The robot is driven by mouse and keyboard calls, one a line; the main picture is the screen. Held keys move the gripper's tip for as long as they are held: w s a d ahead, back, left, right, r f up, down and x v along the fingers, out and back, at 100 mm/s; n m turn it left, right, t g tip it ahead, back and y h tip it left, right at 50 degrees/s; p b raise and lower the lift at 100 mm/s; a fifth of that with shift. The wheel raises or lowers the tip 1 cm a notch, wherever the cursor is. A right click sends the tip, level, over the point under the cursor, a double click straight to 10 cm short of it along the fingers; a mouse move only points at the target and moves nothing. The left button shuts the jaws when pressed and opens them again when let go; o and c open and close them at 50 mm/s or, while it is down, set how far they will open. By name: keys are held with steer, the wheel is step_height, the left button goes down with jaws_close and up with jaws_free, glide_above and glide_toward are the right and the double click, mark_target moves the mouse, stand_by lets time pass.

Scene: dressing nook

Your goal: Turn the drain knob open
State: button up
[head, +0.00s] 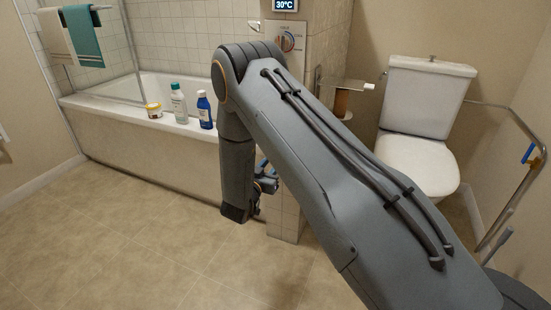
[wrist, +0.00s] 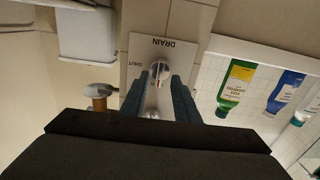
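The drain knob (wrist: 159,71) shows in the wrist view, upside down, as a pale round knob with a red mark. It sits on a light plate (wrist: 178,52) lettered DRAIN, with SHUT at one side. My gripper (wrist: 158,82) has its two dark blue-grey fingers apart, one on each side of the knob in the picture. I cannot tell whether either finger touches it. In the head view my gripper (head: 266,177) points towards the tiled pillar, low beside the tub. The drain knob is hidden there behind my arm.
A temperature dial (head: 287,42) is higher on the pillar, under a 30°C display (head: 285,5). The toilet (head: 420,160) is right. Floor at left is clear.

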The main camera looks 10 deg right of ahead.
steer(key=v, duration=0.4)
steer(key=shift+s+a, duration=0.2)
steer(key=shift+s, duration=0.15)
